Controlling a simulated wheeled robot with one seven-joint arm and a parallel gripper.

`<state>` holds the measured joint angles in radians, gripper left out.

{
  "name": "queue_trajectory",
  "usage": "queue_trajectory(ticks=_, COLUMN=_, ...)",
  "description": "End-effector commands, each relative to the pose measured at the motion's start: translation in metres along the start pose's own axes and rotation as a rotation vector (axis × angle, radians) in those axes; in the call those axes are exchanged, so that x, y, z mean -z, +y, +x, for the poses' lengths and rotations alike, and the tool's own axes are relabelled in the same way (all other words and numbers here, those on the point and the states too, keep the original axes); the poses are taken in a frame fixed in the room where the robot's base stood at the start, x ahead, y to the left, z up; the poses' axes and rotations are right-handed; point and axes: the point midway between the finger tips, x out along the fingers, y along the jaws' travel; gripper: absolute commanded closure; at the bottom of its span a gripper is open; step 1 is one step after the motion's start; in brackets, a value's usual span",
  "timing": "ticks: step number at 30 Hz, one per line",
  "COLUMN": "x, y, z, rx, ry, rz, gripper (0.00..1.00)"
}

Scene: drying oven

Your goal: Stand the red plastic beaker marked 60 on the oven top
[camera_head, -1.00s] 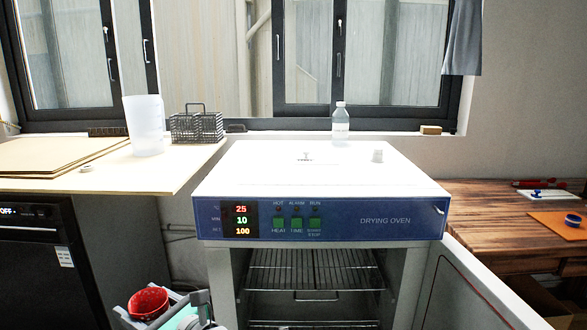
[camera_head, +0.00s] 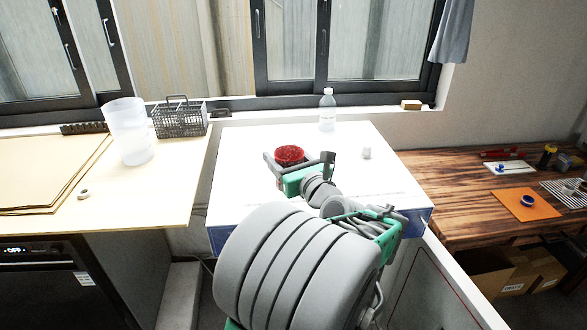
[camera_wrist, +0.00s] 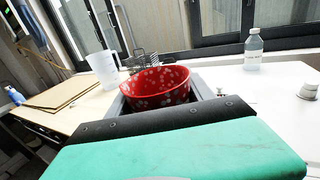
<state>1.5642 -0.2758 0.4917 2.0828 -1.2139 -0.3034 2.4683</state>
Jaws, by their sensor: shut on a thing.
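The red beaker (camera_head: 289,154) is held between the fingers of my gripper (camera_head: 298,162), over the white oven top (camera_head: 240,180). In the wrist view the red beaker (camera_wrist: 155,88) shows its round open rim and white speckles, and it looks roughly upright. My gripper (camera_wrist: 165,105) is shut on it. The mark 60 cannot be read. The beaker's base is hidden, so I cannot tell whether it touches the oven top. My arm covers most of the oven front.
A clear bottle (camera_head: 327,110) stands at the back of the oven top, and a small white knob (camera_head: 366,153) is to the right. The left bench holds a translucent jug (camera_head: 128,132), a wire basket (camera_head: 180,119) and brown boards (camera_head: 45,170). The oven top's left part is clear.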

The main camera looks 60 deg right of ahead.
Motion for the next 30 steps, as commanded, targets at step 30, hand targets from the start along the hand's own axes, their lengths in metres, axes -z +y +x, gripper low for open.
queue_trajectory(ticks=30, x=0.12, y=-0.028, z=0.109, rx=0.001, ry=0.0, rz=0.0, gripper=0.78)
